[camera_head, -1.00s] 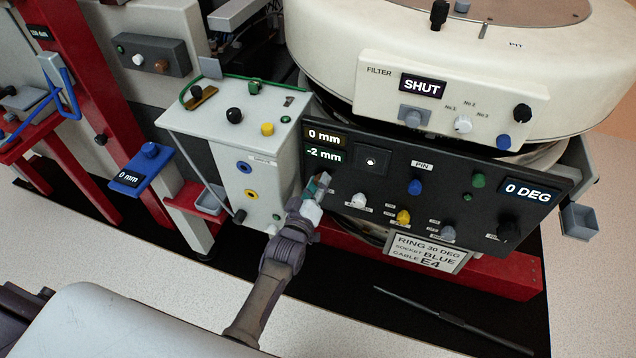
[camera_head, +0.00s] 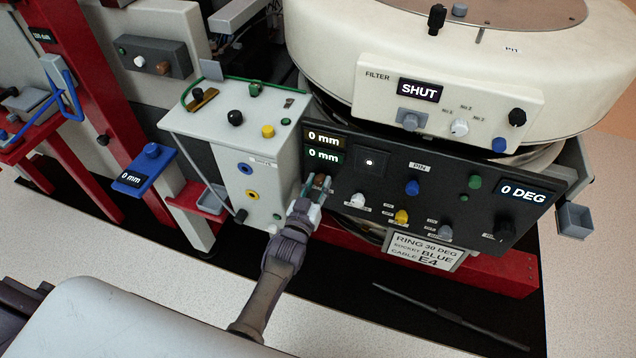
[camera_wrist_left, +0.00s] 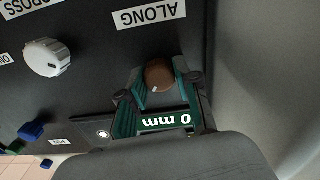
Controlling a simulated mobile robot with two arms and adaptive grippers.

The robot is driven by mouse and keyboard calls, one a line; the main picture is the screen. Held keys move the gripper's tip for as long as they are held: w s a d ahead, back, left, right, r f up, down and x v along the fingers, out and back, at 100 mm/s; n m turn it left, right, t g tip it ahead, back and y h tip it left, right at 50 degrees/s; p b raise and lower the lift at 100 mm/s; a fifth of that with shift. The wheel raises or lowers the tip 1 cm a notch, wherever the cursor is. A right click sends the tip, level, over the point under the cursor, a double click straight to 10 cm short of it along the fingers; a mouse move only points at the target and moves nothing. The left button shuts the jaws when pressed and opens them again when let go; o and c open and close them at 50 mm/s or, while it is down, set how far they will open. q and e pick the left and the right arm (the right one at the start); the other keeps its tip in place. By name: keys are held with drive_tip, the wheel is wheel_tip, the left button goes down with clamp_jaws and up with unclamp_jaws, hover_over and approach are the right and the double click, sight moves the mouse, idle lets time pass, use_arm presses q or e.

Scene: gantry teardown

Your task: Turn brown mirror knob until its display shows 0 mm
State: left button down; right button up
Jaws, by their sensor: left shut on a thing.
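The brown knob (camera_wrist_left: 158,75) sits on the dark panel near the "ALONG" label, between the two teal fingers of my left gripper (camera_wrist_left: 160,88). My left gripper is shut on it. In the head view the left gripper (camera_head: 318,186) reaches the panel's left end, and the brown knob (camera_head: 320,181) shows between its fingertips. In the wrist view a green-edged display (camera_wrist_left: 168,121) reads 0 mm upside down. My right gripper is not in view.
A white knob (camera_head: 357,200) is just right of the gripper; blue, yellow, green and black knobs follow along the panel (camera_head: 455,190). A pale box (camera_head: 245,165) with coloured knobs stands close on the left. A dark rod (camera_head: 450,318) lies on the black mat below.

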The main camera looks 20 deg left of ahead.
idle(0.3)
use_arm(q)
drive_tip(key=c, duration=0.8)
unclamp_jaws()
drive_tip(key=shift+s, duration=0.1)
drive_tip(key=s, duration=1.2)
drive_tip(key=shift+a, duration=0.25)
